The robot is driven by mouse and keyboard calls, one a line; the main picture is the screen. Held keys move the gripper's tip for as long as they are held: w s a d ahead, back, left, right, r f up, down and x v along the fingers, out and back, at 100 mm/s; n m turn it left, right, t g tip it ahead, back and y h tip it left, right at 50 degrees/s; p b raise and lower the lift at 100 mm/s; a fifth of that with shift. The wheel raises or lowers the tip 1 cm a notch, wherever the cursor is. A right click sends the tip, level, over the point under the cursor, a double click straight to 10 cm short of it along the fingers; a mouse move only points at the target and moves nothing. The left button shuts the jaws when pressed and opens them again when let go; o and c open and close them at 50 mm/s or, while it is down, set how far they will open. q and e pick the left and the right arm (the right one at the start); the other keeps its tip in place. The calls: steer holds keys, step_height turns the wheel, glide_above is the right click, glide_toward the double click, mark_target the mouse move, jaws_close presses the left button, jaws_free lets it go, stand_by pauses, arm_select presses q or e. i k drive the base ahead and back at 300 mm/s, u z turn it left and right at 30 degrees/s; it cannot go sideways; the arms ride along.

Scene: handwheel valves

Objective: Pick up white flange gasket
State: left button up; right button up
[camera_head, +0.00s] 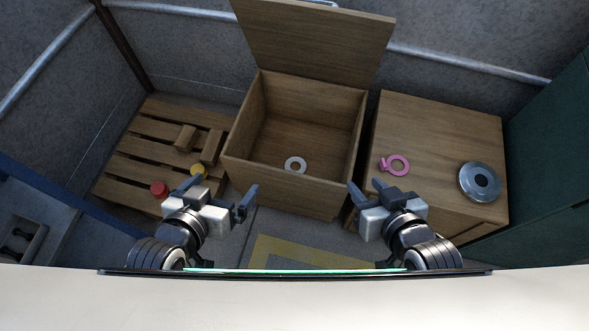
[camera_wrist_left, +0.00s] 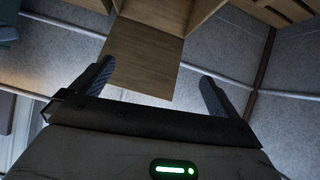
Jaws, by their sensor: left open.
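The white flange gasket (camera_head: 295,164), a small white ring, lies flat inside the open wooden box (camera_head: 255,122), near its front wall. My left gripper (camera_head: 220,190) is open and empty, in front of the box and to the left of the gasket. In the left wrist view its two fingers (camera_wrist_left: 153,84) are spread apart, with a wooden panel visible beyond them. The gasket does not show in that view. My right gripper (camera_head: 366,187) is in front of the box's right corner, its fingers apart with nothing visible between them.
The box lid (camera_head: 316,38) stands raised at the back. A wooden cabinet (camera_head: 430,125) on the right bears a pink ring with a tab (camera_head: 398,165) and a grey disc (camera_head: 480,182). A pallet (camera_head: 150,150) on the left holds wooden blocks, a red piece (camera_head: 159,188) and a yellow piece (camera_head: 198,170).

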mark_target(288, 163)
steer(key=z, duration=1.95)
steer(key=k, duration=0.8)
steer(key=u, duration=1.4)
steer(key=i, duration=0.5)
steer(key=z, duration=0.4)
steer(key=k, duration=0.35)
steer(key=u, duration=1.4)
steer(key=i, duration=0.6)
steer(key=z, duration=2.2)
